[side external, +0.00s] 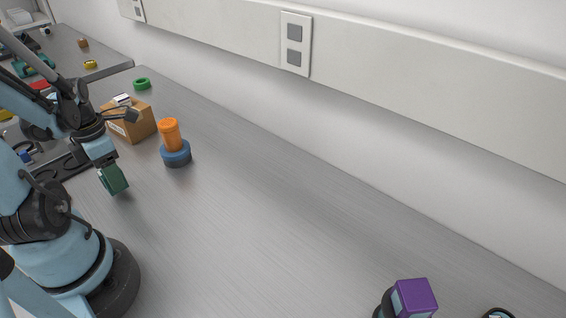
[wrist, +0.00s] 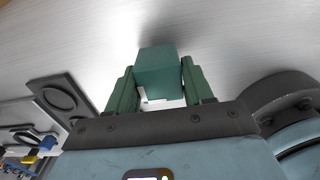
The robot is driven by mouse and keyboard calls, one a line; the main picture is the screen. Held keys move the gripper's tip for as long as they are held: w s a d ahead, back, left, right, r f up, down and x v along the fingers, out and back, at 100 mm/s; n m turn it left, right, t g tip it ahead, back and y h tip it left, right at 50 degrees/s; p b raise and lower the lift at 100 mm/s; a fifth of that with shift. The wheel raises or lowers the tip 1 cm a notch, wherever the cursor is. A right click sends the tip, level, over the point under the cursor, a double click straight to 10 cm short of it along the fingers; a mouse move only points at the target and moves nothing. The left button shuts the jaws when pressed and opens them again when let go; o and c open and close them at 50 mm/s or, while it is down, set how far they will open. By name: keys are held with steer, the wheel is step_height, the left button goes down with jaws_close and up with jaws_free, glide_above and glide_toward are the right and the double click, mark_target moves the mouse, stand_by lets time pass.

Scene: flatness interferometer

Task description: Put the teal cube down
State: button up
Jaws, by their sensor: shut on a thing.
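The teal cube (wrist: 157,62) sits between the two green fingers of my gripper (wrist: 158,76) in the wrist view. The fingers press on its left and right sides, so my gripper is shut on it. In the side view my gripper (side external: 114,183) points down over the grey bench, at the left. There the cube and the green fingers blend together, and I cannot tell whether the cube touches the bench. A soft shadow lies behind the cube in the wrist view.
An orange cylinder (side external: 169,133) stands on a blue round base (side external: 176,155), near a cardboard box (side external: 136,124). A green ring (side external: 141,84) lies farther back. A purple-topped object (side external: 414,296) stands at the front right. The bench middle (side external: 270,215) is clear.

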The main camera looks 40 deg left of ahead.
steer(key=shift+f, duration=0.7)
steer(key=shift+f, duration=0.2)
steer(key=o, duration=1.2)
steer(key=shift+r, duration=0.1)
